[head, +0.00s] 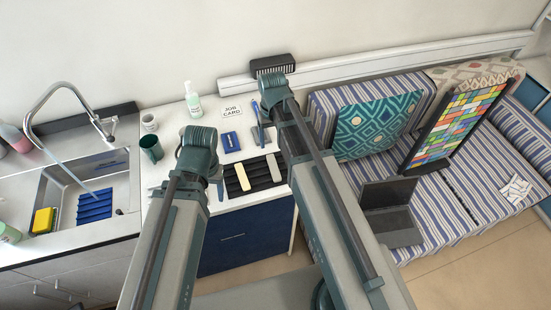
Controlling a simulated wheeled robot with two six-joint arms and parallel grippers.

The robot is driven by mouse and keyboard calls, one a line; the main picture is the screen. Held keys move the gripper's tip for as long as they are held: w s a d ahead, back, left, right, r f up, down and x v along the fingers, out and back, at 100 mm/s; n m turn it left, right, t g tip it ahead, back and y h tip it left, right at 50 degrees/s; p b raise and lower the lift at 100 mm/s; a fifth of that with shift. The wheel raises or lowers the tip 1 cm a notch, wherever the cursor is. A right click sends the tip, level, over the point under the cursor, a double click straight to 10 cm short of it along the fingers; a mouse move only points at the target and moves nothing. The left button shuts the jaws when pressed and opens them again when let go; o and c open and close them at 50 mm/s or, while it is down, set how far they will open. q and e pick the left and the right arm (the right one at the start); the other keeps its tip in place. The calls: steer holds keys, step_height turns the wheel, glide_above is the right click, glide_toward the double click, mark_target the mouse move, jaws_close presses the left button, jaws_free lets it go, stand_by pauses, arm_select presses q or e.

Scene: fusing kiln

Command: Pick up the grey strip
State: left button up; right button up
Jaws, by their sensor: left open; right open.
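A black tray (257,184) lies on the white counter, with two pale strips on it. My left gripper (199,152) is open, above the counter to the left of the tray. My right gripper (273,90) is open, beyond the tray toward the wall. The fingertips of both are mostly hidden by my arms. Neither gripper is seen holding anything.
A green mug (151,148), a white cup (149,122), a bottle (193,102), a job card (231,113) and a blue box (231,141) stand or lie on the counter. A sink (85,195) is at the left. A striped sofa (440,200) with a laptop (388,205) is at the right.

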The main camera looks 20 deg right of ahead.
steer(key=b, duration=0.9)
glide_above(274, 167)
steer(key=f, duration=0.8)
steer(key=shift+s+a+f, duration=0.1)
steer(key=shift+a+f, duration=0.1)
steer(key=shift+f, duration=0.15)
step_height(274, 167, down, 5)
steer(key=b, duration=0.5)
steer(key=shift+d+f, duration=0.15)
steer(key=shift+f, duration=0.05)
steer(key=shift+r, duration=0.1)
jaws_close()
